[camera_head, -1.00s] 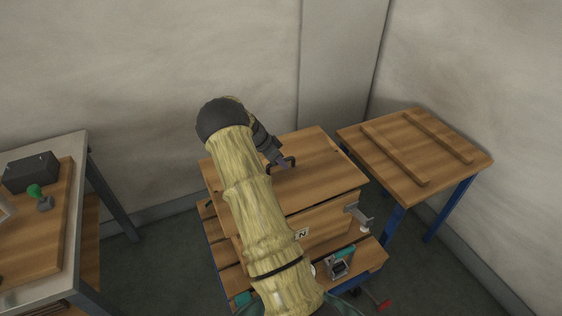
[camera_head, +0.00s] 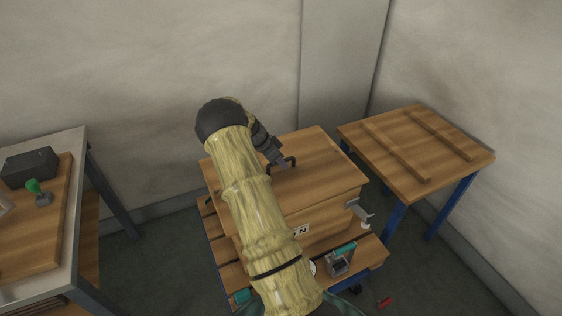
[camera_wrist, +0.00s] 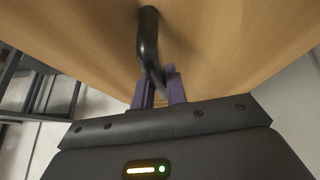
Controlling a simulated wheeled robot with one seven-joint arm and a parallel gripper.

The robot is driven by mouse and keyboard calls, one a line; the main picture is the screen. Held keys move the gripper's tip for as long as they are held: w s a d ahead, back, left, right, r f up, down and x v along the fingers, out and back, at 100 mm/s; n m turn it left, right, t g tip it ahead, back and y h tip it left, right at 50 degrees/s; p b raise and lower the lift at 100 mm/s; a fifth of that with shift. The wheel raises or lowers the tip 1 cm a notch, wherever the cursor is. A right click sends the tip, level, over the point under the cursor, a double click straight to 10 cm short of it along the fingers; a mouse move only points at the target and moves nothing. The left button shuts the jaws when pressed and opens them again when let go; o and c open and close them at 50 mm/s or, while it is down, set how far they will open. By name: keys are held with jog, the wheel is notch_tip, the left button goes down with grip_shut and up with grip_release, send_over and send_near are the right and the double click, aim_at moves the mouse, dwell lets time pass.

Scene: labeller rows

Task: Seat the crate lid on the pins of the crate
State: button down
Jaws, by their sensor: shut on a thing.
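The crate lid (camera_head: 318,178) is a wooden board with a dark bar handle (camera_head: 291,162). It lies level over the wooden crate (camera_head: 328,226), which has a partly hidden label on its front. My gripper (camera_head: 283,163) is shut on the lid's handle. The wrist view shows the fingers (camera_wrist: 159,88) closed around the dark handle (camera_wrist: 149,45), with the lid's wood (camera_wrist: 215,40) filling the view beyond. The pins are not visible, and my arm hides the lid's left part. I cannot tell whether the lid rests fully on the crate.
A wooden side table (camera_head: 452,181) with two battens stands at the right. A metal-edged bench (camera_head: 73,205) with a black box (camera_head: 30,169) and a green-handled stamp (camera_head: 38,192) is at the left. A teal-handled tool (camera_head: 342,257) sits in front of the crate. Walls stand close behind.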

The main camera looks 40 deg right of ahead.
jog(key=shift+d+f, duration=0.1)
jog(key=shift+f, duration=0.1)
jog(key=c, duration=1.3)
grip_release()
jog(key=v, duration=1.7)
jog(key=shift+r, duration=0.3)
jog(key=s+a+r+n+t+y+p, duration=0.2)
jog(key=s+a+r+n+p, duration=0.1)
jog(key=s+a+n, duration=0.3)
jog(key=s+a+r+n+t+y+p, duration=0.1)
jog(key=s+a+r+n+y+p, duration=0.1)
jog(key=s+a+r+n+p, duration=0.2)
jog(key=s+a+r+n+t+y+p, duration=0.1)
jog(key=s+a+r+n+p, duration=0.3)
jog(key=s+a+n, duration=0.6)
jog(key=shift+s+a+r+t+y, duration=0.15)
jog(key=shift+s+a+t, duration=0.1)
jog(key=shift+s+a, duration=0.6)
jog(key=shift+s+a+r+t+y, duration=0.1)
jog(key=shift+s+a+t, duration=0.2)
jog(key=shift+s+a, duration=0.5)
jog(key=shift+s+a+r+t+y, duration=0.2)
jog(key=shift+s+a, duration=0.35)
jog(key=shift+a, duration=0.6)
